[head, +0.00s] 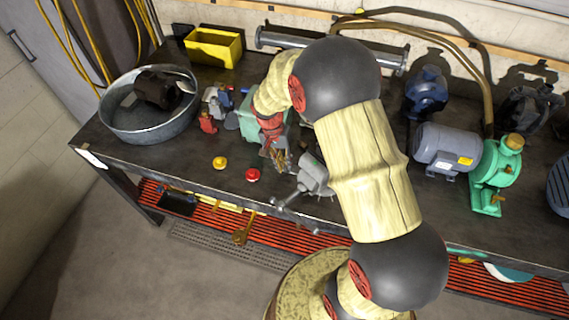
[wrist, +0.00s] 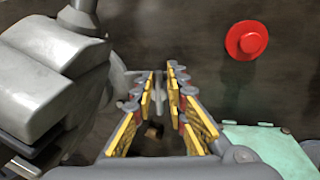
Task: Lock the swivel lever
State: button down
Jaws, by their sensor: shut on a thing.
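A grey bench vise (head: 314,174) stands near the front edge of the workbench, with its bar handle (head: 288,199) pointing to the front left. In the wrist view the vise (wrist: 55,85) fills the left side. A thin grey lever (wrist: 133,75) reaches from its side toward my fingers; it looks like the swivel lever. My gripper (head: 277,160) is low, just left of the vise. In the wrist view my gripper (wrist: 161,85) has its yellow-padded fingers on both sides of the lever's end, with a narrow gap. The exact contact is partly hidden.
A red button (head: 253,175) and a yellow button (head: 219,163) sit left of my gripper. A teal box (wrist: 265,150) is close by. A round metal tub (head: 140,133) stands far left; a grey motor (head: 445,147) and a green pump (head: 497,170) stand right.

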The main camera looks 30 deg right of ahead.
jog(key=shift+s+d, duration=0.1)
jog(key=c, duration=1.8)
grip_release()
jog(key=shift+d, duration=0.1)
jog(key=shift+o, duration=0.4)
notch_tip(320, 180, up, 12)
jog(key=w+a, duration=0.1)
jog(key=shift+w+a, duration=0.35)
jog(key=shift+a, duration=0.05)
jog(key=shift+f, duration=0.15)
